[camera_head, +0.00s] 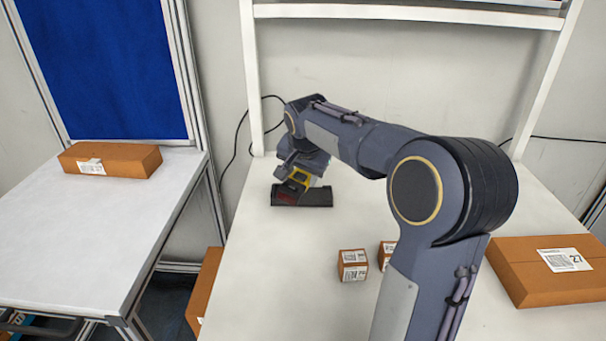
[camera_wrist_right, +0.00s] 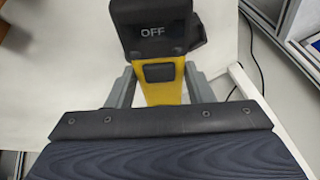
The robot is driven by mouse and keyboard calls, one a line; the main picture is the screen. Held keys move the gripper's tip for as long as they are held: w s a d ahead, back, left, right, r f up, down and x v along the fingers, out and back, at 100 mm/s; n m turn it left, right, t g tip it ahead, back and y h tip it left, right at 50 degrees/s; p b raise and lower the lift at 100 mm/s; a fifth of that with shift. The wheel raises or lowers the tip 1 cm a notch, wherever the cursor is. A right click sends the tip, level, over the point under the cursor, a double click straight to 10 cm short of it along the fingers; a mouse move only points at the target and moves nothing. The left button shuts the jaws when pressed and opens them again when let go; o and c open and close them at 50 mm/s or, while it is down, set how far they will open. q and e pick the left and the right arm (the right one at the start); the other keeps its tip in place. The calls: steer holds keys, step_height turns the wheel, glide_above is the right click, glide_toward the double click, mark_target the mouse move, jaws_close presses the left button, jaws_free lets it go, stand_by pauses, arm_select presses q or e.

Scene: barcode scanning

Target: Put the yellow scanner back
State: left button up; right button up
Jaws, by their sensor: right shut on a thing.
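The yellow and black scanner (camera_head: 299,179) is at the far left part of the white table, at the black cradle (camera_head: 302,197). My right gripper (camera_head: 291,172) is shut on the scanner, just above the cradle. In the right wrist view the scanner (camera_wrist_right: 160,88) stands between the two grey fingers of my right gripper (camera_wrist_right: 158,86), its black head marked "OFF". I cannot tell whether the scanner is seated in the cradle or only over it. My left gripper is not in view.
Two small brown boxes (camera_head: 353,265) stand mid-table, one partly behind my right arm. A flat brown box (camera_head: 545,268) lies at the right. Another box (camera_head: 111,160) lies on a separate left table (camera_head: 75,225). A black cable (camera_head: 238,140) hangs behind the white frame (camera_head: 250,75).

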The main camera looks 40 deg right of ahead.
steer(key=w+d+n+p, duration=0.2)
steer(key=w+d+p, duration=0.25)
steer(key=w, duration=0.25)
steer(key=shift+w+d+f+n+g+b, duration=0.15)
steer(key=shift+w+d+f+n, duration=0.4)
steer(key=shift+f, duration=1.55)
steer(key=shift+w+d+f+n+g+b, duration=0.1)
steer(key=shift+w+d+f+n, duration=0.5)
steer(key=shift+f, duration=1.45)
steer(key=shift+w+d+f+n+g+b, duration=0.2)
steer(key=shift+w+d+f, duration=0.55)
steer(key=shift+f, duration=1.35)
steer(key=shift+s+d+f+b, duration=0.1)
steer(key=shift+s+f+b, duration=0.05)
steer(key=shift+f+b, duration=0.4)
steer(key=o, duration=1.2)
